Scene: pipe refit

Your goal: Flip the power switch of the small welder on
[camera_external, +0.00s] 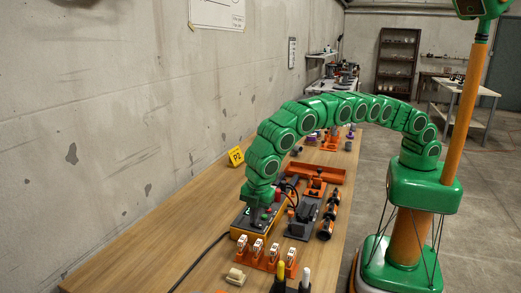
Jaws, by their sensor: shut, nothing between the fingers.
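The small welder (239,224) appears to be the low box with a yellow lower edge and dark top on the wooden bench. My green arm arches over from the right, and my gripper (254,204) points down at the welder's top, close to it. The gripper is shut with nothing held. Whether it touches the welder cannot be told at this size. A small red knob or button shows on the welder's top beside the gripper. The power switch cannot be made out; the gripper may hide it.
An orange rack with white-topped pieces (266,254) stands in front of the welder. Orange and black fittings (326,228) line the bench's right edge. A yellow P2 sign (236,156) stands by the wall. A black cable (203,255) runs left. The bench's left part is clear.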

